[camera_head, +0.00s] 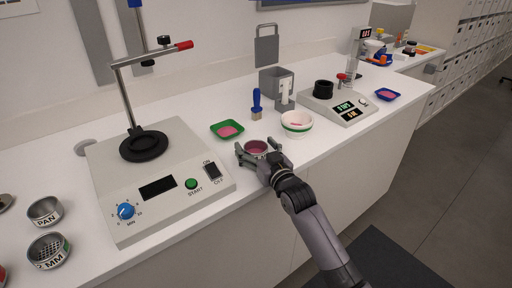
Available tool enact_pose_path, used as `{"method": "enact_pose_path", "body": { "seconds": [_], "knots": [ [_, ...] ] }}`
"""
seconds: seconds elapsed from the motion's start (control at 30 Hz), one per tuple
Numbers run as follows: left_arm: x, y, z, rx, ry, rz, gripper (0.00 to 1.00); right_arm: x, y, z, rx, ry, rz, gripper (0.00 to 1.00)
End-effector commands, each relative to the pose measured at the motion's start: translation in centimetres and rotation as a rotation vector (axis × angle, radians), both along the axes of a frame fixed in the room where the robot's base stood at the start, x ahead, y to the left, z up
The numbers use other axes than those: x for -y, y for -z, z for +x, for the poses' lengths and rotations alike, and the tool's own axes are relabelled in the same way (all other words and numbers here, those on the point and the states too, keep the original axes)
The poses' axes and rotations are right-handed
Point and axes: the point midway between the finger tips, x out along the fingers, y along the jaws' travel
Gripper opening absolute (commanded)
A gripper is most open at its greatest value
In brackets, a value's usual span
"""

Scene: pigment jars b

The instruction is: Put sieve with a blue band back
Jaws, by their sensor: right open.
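No blue band shows clearly on any sieve. A round metal vessel (257,147) with pink inside stands on the counter right of the shaker machine; I cannot tell whether it is the sieve, as its side is mostly hidden. My right gripper (253,158) is open, with its fingers at the near side of this vessel. My left gripper is out of view.
The shaker machine (158,188) fills the left counter. The counter's front edge is close to my right gripper.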

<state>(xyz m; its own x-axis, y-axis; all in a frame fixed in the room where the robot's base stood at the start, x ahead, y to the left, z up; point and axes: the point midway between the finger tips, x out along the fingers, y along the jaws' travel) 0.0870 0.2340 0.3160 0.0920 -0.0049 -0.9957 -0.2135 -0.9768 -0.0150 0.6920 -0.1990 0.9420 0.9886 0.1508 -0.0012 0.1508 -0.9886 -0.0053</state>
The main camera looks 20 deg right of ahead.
Motion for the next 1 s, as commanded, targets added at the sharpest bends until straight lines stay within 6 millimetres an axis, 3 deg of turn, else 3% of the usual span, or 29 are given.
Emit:
{"method": "enact_pose_path", "body": {
  "seconds": [0.23,0.33,0.8,1.0],
  "knots": [
    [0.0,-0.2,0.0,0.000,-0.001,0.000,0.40,0.0,-0.5,0.0,0.001,0.000,0.000,0.78],
    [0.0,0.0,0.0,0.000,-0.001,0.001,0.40,0.2,-0.1,-1.0,-0.002,0.000,0.000,0.78],
    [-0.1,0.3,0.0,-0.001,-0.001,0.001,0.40,1.5,-0.1,-10.0,-0.001,0.000,-0.001,0.78],
    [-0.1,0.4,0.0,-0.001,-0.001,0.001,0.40,1.8,-0.2,-11.7,-0.001,0.000,0.000,0.78]
  ]
}}
